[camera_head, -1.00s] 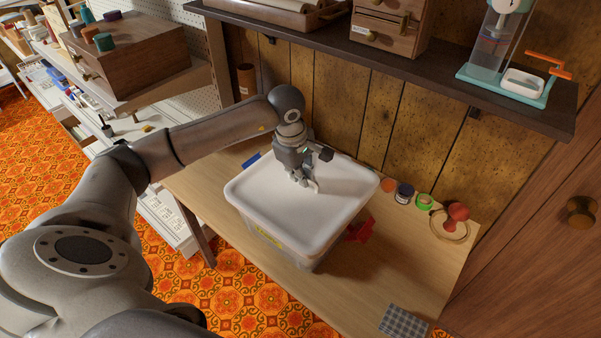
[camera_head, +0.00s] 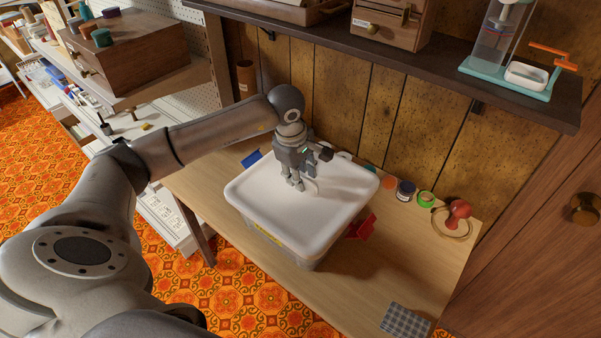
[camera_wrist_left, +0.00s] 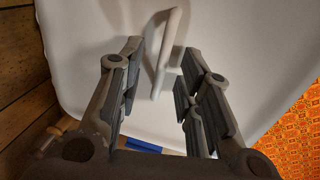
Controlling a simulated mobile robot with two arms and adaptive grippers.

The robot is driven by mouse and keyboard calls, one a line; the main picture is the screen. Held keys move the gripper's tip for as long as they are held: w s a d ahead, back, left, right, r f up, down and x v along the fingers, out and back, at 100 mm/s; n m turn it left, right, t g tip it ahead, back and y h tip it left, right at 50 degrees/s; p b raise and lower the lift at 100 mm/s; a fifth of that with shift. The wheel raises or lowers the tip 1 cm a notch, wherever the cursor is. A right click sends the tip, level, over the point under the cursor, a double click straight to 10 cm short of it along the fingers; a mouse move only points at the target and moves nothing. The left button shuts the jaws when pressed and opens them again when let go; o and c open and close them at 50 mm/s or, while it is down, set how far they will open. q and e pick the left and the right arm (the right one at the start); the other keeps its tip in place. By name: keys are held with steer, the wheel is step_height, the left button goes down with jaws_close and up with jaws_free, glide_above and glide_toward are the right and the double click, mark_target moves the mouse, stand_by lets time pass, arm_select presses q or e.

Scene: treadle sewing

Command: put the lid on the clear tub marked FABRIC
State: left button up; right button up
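The white lid (camera_head: 265,200) lies over the top of the clear tub (camera_head: 310,262) on the wooden bench, and its rim looks about level. A yellow label shows partly on the tub's front wall, but its writing is too small to read. My left gripper (camera_head: 295,187) is just above the middle of the lid, pointing down. In the left wrist view its fingers (camera_wrist_left: 162,85) are spread apart. The lid's pale upright handle (camera_wrist_left: 166,52) stands between and beyond the fingertips, with no clear grip on it. My right gripper is not in view.
A red object (camera_head: 362,226) sits close against the tub's right side, and a blue one (camera_head: 251,158) behind its left. Small round items and a red-handled stamp (camera_head: 457,212) stand along the back right. A dark shelf (camera_head: 420,60) hangs above. The bench's front right is mostly clear.

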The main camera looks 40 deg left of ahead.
arm_select(q)
steer(key=shift+r, duration=0.1)
step_height(320, 180, up, 12)
steer(key=s, duration=0.2)
steer(key=shift+s+f, duration=0.2)
steer(key=shift+a+f, duration=0.1)
stand_by(0.5)
